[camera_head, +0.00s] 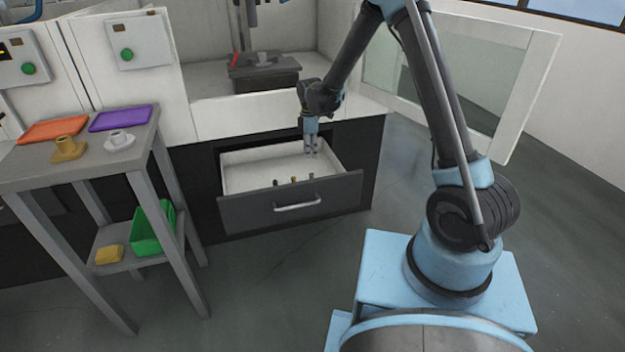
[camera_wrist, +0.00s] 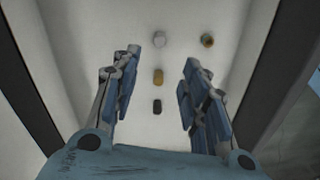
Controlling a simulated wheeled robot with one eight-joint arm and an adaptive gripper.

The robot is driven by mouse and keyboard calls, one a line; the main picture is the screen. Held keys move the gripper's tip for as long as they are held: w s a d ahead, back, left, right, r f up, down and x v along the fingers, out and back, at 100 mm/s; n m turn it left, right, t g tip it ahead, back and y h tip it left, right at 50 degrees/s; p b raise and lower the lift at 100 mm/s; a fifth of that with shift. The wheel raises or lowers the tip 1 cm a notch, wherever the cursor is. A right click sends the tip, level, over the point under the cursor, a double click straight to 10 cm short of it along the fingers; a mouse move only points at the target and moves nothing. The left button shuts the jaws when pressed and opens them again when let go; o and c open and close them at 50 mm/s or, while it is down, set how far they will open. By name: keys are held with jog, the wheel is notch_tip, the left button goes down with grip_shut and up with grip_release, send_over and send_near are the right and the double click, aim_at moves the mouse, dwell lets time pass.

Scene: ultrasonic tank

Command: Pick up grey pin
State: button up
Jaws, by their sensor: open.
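The pins are in the open drawer (camera_head: 290,210). In the wrist view, a pale grey pin (camera_wrist: 159,40) lies at the top middle, slightly beyond my fingertips. A gold pin (camera_wrist: 157,77) and a black pin (camera_wrist: 157,106) are in line below it, between the fingers as seen. My gripper (camera_head: 312,151) points down over the right rear part of the drawer. In the wrist view my gripper (camera_wrist: 162,58) is open, with nothing between its fingers.
The drawer's side walls flank my gripper. A grey side table (camera_head: 60,172) on the left holds an orange tray (camera_head: 53,131), a purple tray (camera_head: 121,118) and two small fittings. A green bin (camera_head: 150,230) is on its lower shelf. A glass door (camera_head: 450,80) stands open at the right.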

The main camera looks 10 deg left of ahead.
aim_at(311, 174)
notch_tip(311, 174, down, 8)
jog(key=shift+f, duration=0.2)
jog(key=shift+w+d+f, duration=0.15)
jog(key=shift+f, duration=2.5)
grip_shut()
